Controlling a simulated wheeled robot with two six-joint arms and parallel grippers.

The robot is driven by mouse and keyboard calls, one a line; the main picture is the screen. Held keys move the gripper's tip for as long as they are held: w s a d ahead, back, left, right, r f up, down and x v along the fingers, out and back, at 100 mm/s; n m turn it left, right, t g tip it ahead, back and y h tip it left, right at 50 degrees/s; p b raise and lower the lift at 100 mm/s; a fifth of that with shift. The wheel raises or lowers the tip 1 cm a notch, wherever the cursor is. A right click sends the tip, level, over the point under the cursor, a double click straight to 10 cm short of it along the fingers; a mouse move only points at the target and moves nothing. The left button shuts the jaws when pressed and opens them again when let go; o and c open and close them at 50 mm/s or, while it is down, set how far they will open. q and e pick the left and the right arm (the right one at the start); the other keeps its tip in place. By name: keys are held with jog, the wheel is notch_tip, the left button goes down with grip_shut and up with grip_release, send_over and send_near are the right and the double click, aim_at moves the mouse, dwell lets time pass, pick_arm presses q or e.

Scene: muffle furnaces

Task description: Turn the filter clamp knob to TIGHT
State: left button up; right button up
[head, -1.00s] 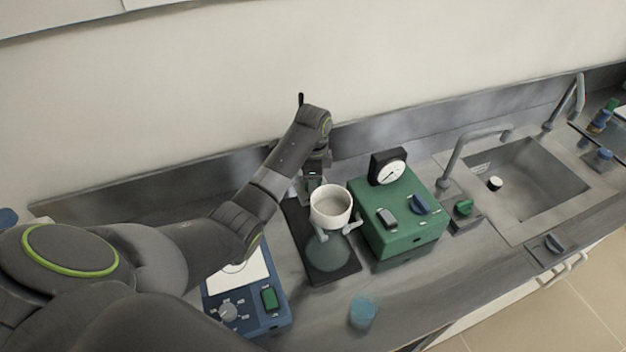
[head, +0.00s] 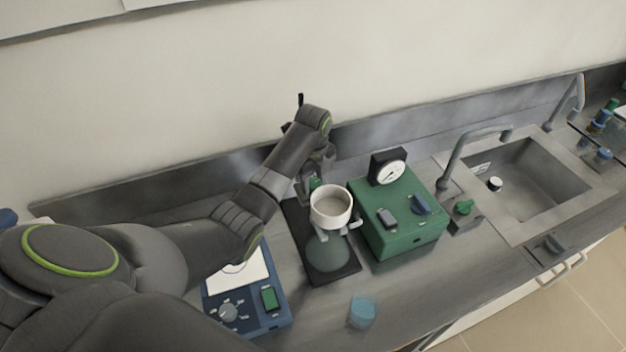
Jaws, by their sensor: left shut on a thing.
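The filter stand has a white round funnel (head: 331,205) above a greenish glass flask (head: 327,252) on a dark base plate (head: 343,272). A small green part, possibly the clamp knob (head: 315,184), shows just behind the funnel. My left arm reaches over from the left, and its left gripper (head: 313,180) points down behind the funnel, shut on this green part. The fingertips are partly hidden by the funnel and the wrist, so the knob's markings and setting cannot be read. My right gripper is not in view.
A green pump box (head: 405,238) with a gauge (head: 389,170) stands close on the right. A blue hotplate (head: 250,312) is at front left, and a blue beaker (head: 362,311) is near the front edge. A sink (head: 530,185) with a tap lies farther right.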

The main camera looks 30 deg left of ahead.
pick_arm(q)
jog(key=shift+w+r+m, duration=0.1)
jog(key=shift+m, duration=0.5)
jog(key=o, duration=1)
